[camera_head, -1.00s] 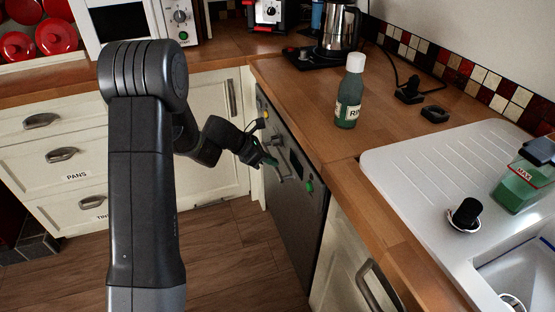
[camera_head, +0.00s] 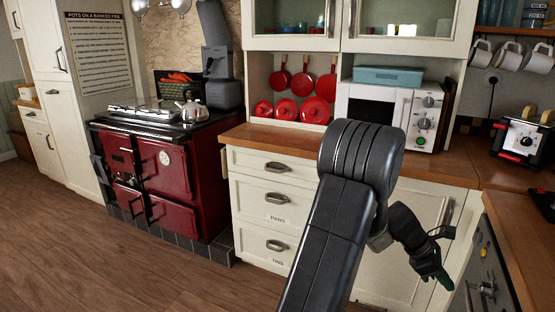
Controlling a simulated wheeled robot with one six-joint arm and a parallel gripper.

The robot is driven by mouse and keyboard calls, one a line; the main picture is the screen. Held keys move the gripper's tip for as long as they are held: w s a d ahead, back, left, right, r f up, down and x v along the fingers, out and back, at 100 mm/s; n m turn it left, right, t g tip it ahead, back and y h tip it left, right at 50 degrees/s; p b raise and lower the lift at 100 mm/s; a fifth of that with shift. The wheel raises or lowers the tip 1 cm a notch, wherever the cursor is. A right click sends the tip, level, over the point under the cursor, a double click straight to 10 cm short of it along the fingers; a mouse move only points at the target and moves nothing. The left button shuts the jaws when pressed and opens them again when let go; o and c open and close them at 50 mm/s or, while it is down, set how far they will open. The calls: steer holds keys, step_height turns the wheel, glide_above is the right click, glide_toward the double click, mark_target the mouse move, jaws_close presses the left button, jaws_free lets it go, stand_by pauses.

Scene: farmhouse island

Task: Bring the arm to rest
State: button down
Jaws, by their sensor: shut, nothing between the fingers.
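My arm (camera_head: 345,205) rises from the bottom of the head view, bends at a thick ribbed joint and reaches down to the right. My gripper (camera_head: 445,283) is at its end, low at the right, in front of the cream cupboard door and left of the dark dishwasher front (camera_head: 485,270). It is shut and holds nothing. It points down to the right and appears apart from the fronts behind it, though the exact gap is hard to tell.
A wooden counter (camera_head: 440,167) with a white microwave (camera_head: 385,112) is behind my arm. A toaster (camera_head: 520,138) stands at the right. A dark red range cooker (camera_head: 150,165) stands at the left. The wooden floor (camera_head: 130,265) at the lower left is clear.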

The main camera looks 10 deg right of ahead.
steer(key=x, duration=0.4)
steer(key=s+d+r+x, duration=0.1)
steer(key=x, duration=0.3)
steer(key=r+b+x, duration=0.1)
steer(key=x, duration=0.4)
steer(key=shift+s+d, duration=0.25)
steer(key=shift+d, duration=0.15)
steer(key=shift+h, duration=0.3)
steer(key=w+a+b, duration=0.2)
steer(key=a, duration=0.1)
steer(key=shift+w+a+f+b, duration=0.1)
steer(key=shift+w+f+b, duration=0.15)
steer(key=shift+b, duration=0.1)
